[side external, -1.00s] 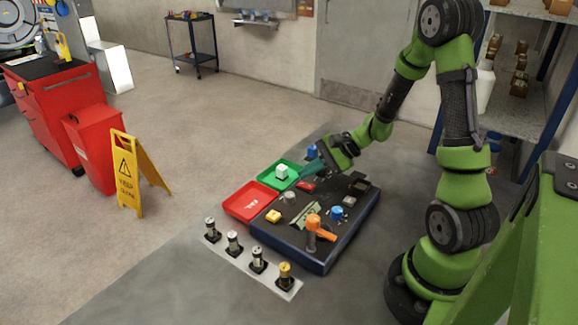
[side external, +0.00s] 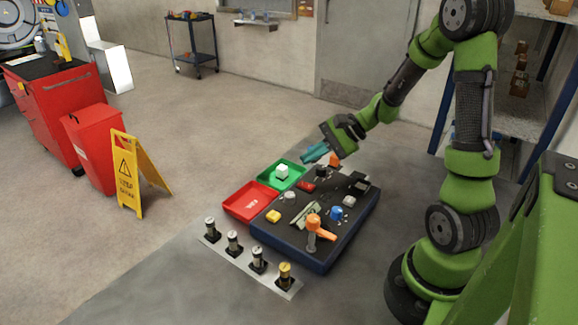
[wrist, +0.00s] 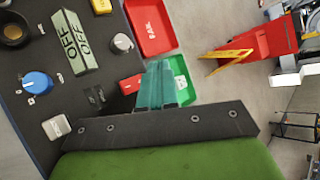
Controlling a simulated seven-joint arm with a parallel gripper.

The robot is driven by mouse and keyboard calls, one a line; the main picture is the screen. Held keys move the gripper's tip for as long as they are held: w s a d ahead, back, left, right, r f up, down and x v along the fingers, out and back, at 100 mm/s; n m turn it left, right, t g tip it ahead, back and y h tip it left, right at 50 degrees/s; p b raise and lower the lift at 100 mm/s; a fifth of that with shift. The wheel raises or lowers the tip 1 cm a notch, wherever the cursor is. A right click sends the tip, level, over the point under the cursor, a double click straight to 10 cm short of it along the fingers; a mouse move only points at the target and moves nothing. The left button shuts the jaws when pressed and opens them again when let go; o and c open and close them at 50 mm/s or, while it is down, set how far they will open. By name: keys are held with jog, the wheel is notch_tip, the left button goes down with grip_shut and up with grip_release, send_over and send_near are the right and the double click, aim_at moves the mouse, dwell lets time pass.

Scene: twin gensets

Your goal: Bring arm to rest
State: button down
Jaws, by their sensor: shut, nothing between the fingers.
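My gripper (side external: 314,153) is raised above the far side of the dark control panel (side external: 284,235), near the green tray (side external: 295,184). Its teal fingers are together with nothing between them. In the wrist view the gripper (wrist: 155,84) shows in front of the green tray, partly hiding it. My arm is bent, with the forearm slanting down to the left. A white cube (side external: 282,171) sits in the green tray, apart from the fingers.
The panel carries an orange-handled lever (side external: 320,231), a blue knob (side external: 337,213), a yellow button (side external: 273,216) and an OFF plate (wrist: 75,42). A red FAIL tray (side external: 240,212) lies beside it. Several cylinders stand on a strip (side external: 246,263) in front.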

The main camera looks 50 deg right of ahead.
jog(key=shift+s+a+f+g, duration=0.15)
jog(key=shift+s+f+g, duration=0.15)
jog(key=shift+s, duration=0.2)
jog(key=shift+s+a+f+g, duration=0.15)
jog(key=shift+s+f+g, duration=0.05)
jog(key=shift+s+g, duration=0.25)
jog(key=s+a+r+n+h, duration=0.4)
jog(key=s+a+r+n, duration=0.5)
jog(key=a+r+n, duration=0.4)
jog(key=shift+s+a+r+n, duration=0.2)
jog(key=shift+s+r+n, duration=0.1)
jog(key=shift+n, duration=0.3)
